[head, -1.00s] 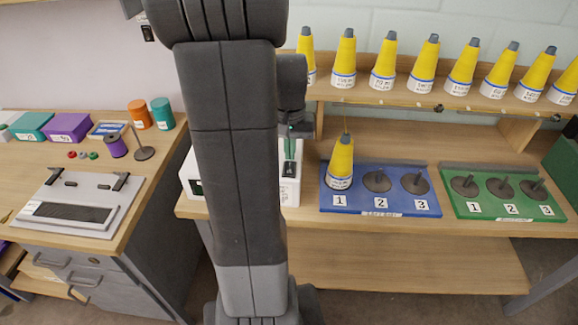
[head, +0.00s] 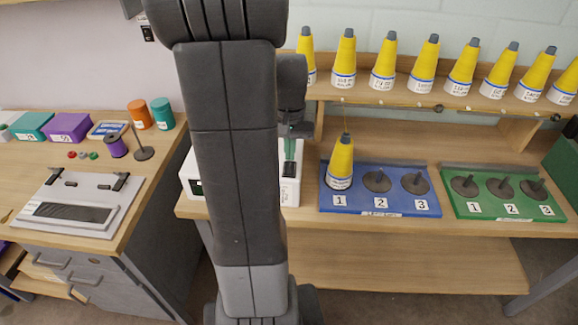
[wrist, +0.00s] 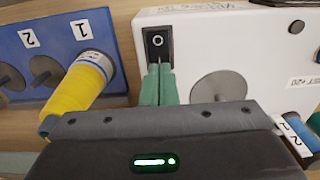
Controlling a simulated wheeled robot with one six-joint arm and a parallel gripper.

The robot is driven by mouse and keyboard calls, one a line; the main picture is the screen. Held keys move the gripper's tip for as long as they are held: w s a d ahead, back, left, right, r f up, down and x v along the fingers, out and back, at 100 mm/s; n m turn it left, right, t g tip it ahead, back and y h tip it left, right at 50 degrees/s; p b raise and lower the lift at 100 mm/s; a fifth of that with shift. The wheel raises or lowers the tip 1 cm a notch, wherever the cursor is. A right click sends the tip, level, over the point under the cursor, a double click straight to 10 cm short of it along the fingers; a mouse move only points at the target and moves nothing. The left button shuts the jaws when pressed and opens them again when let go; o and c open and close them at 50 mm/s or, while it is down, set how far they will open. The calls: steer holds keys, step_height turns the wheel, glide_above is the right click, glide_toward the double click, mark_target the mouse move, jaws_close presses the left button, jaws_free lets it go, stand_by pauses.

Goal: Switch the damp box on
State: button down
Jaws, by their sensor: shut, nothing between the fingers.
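The damp box is a white case (wrist: 270,50) in the wrist view. In the head view its white side (head: 291,193) shows beside my arm, which hides most of it. A black rocker switch (wrist: 158,42) with a white round mark sits near the box's left edge in the wrist view. My gripper (wrist: 158,68) has green fingers shut together, empty, with their tips at the switch's lower end. I cannot tell whether they press it. In the head view my gripper (head: 290,158) is over the box.
A blue board (head: 380,205) with pegs stands right of the box, holding a yellow cone (head: 341,160) at place 1. A green board (head: 505,208) is further right. More yellow cones (head: 390,60) line the shelf above. A grey disc (wrist: 221,88) lies on the box.

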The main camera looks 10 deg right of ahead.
mark_target(290, 163)
steer(key=shift+f+b, duration=0.65)
steer(key=shift+f, duration=0.35)
stand_by(0.5)
steer(key=shift+r, duration=0.2)
step_height(290, 163, up, 7)
steer(key=p, duration=0.6)
steer(key=shift+f, duration=0.15)
steer(key=shift+f, duration=0.1)
step_height(290, 163, down, 7)
steer(key=b, duration=0.6)
steer(key=shift+r, duration=0.2)
steer(key=shift+r, duration=0.1)
